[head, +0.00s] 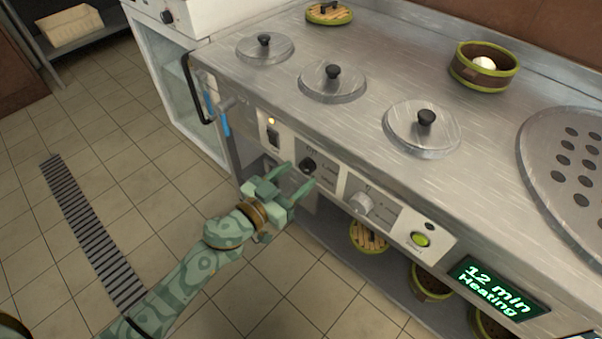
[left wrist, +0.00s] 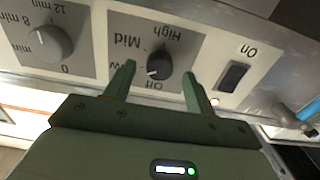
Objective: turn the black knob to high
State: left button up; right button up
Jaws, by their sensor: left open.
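The black knob (head: 308,165) sits on the stove's front panel, left of the grey timer knob. In the left wrist view the black knob (left wrist: 160,65) appears upside down, ringed by Off, Low, Mid and High labels. Its small white mark points to the lower left there, on the Off and Low side. My left gripper (head: 299,175) is open in front of the panel. In the left wrist view the fingers of the left gripper (left wrist: 159,72) stand on either side of the knob with gaps; contact is not visible. My right gripper is not in view.
The grey timer knob (head: 361,203), a black switch (head: 273,137) labelled On and a green button (head: 421,240) share the panel. A display (head: 497,289) reads "12 min Heating". A blue-handled tap (head: 211,128) is at the left. Steamer baskets (head: 369,236) stand on the shelf below.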

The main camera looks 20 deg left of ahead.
pick_arm(q)
jog(key=shift+x, duration=1)
jog(key=c, duration=1)
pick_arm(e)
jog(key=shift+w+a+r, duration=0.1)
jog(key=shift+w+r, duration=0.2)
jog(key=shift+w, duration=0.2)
